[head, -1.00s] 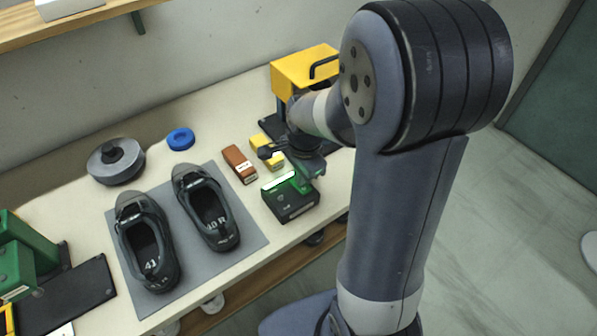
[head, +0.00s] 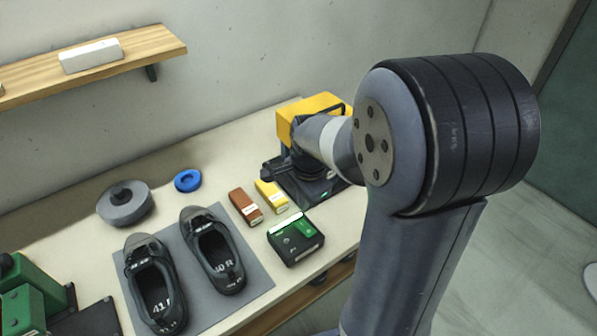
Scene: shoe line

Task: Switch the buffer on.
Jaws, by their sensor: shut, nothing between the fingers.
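A yellow machine (head: 293,112), which may be the buffer, stands at the back right of the bench on a dark base (head: 318,200) with a small green light. My arm hides much of it. My gripper (head: 283,172) is a dark shape over this base, in front of the yellow part. It is shut and empty. Its fingertips are hard to make out, and I cannot tell whether they touch anything. A black box (head: 298,250) with a green and white top sits nearer the front edge. I see no clear switch.
Two dark shoes (head: 153,285) stand on a grey mat (head: 248,285). Brown (head: 245,207) and yellow (head: 271,196) blocks lie beside the black box. A grey round tin (head: 125,206), a blue ring (head: 187,180) and a green machine (head: 35,285) are farther left. A shelf (head: 120,55) hangs above.

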